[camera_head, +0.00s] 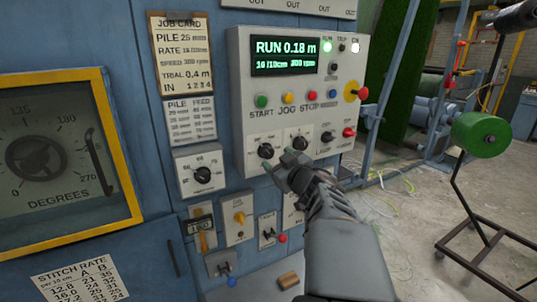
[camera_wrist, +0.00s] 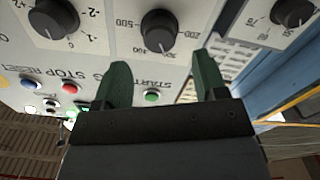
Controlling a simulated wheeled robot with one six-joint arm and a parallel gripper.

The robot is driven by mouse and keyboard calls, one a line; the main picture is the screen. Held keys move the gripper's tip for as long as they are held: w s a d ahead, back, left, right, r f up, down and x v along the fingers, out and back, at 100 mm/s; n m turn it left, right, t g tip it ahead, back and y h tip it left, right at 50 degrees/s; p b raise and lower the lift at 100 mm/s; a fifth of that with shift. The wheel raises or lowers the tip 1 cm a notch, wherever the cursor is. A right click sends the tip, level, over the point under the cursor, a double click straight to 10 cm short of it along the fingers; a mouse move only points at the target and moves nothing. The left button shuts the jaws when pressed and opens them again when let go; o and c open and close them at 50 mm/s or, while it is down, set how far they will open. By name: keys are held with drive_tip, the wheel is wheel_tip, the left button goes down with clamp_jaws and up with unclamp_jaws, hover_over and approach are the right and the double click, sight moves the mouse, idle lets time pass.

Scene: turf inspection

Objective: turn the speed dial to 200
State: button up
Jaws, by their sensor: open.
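The speed dial (camera_head: 265,151) is a black round knob at the lower left of the grey control panel. It also shows in the wrist view (camera_wrist: 158,30), with a white pointer line on its side toward the green START button (camera_wrist: 152,96). Numbers ring it, 500 among them; the exact setting is hard to read. My gripper (camera_wrist: 162,75) is open and empty, its two green fingers apart and in front of the panel near the dial. In the head view my gripper (camera_head: 285,168) is just below the dial. I see no contact with the dial.
A second dial (camera_head: 299,143) sits right beside the speed dial. A lower-left dial (camera_head: 203,174) is on its own plate. The lit display (camera_head: 284,55) reads RUN 0.18 m. A job card (camera_head: 181,55) hangs left. A red-yellow knob (camera_head: 352,91) juts out at right.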

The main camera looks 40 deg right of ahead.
sight(269, 154)
drive_tip(key=shift+w+d, duration=0.2)
drive_tip(key=shift+w, duration=1.3)
drive_tip(key=shift+w+d, duration=0.2)
drive_tip(key=shift+w, duration=1.3)
drive_tip(key=c, duration=0.9)
drive_tip(key=shift+c, duration=0.2)
drive_tip(key=shift+n, duration=0.3)
drive_tip(key=n+b, duration=0.1)
drive_tip(key=n, duration=0.2)
drive_tip(key=n+b, duration=0.2)
drive_tip(key=shift+f+n, duration=0.2)
drive_tip(key=shift+n, duration=0.2)
drive_tip(key=n+b, duration=0.3)
drive_tip(key=n, duration=0.2)
drive_tip(key=shift+a, duration=0.1)
drive_tip(key=shift+r+n, duration=0.1)
drive_tip(key=shift+n, duration=0.3)
